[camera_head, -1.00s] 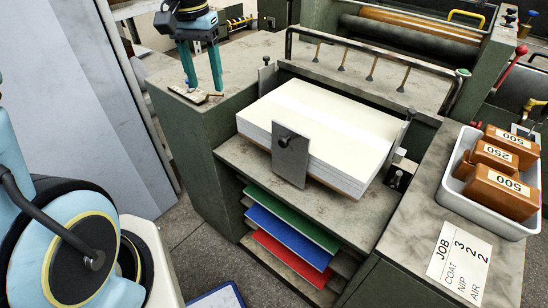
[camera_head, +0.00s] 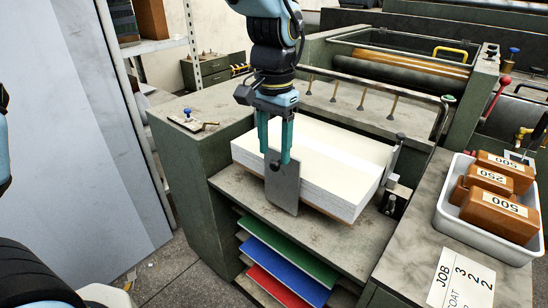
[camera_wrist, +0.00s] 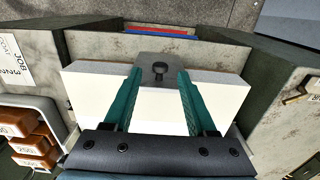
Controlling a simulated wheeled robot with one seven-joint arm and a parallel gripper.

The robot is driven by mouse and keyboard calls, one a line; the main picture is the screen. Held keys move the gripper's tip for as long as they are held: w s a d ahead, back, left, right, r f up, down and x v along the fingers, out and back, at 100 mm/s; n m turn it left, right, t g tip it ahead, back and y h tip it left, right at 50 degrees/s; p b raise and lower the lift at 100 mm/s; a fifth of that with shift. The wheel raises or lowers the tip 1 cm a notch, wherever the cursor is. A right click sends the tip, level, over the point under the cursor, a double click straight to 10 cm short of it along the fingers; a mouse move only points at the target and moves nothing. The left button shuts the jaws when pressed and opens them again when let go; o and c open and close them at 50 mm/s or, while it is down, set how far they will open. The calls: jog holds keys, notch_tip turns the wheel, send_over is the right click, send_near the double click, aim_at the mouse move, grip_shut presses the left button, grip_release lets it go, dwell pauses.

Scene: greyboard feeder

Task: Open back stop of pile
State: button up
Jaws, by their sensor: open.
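A white pile of board (camera_head: 325,150) lies on the grey feeder table. A grey stop plate (camera_head: 284,195) with a small dark knob (camera_head: 275,166) stands upright against the pile's near face. My gripper (camera_head: 275,156) hangs over the near edge of the pile, pointing down, with its two teal fingers open. In the wrist view the knob (camera_wrist: 159,68) on the plate (camera_wrist: 143,60) shows between the fingertips (camera_wrist: 160,73). The fingers are on either side of it with gaps, and hold nothing. Whether the fingertips reach fully down to the knob cannot be told.
A metal post with a clamp (camera_head: 394,195) stands at the pile's right side. Green, blue and red boards (camera_head: 285,255) lie on shelves below. A white tray (camera_head: 487,236) of brown blocks and a job card (camera_head: 460,278) sit on the right counter. A small latch (camera_head: 193,123) is on the left cabinet.

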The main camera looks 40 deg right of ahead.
aim_at(274, 162)
jog(key=shift+f, duration=1.65)
grip_shut()
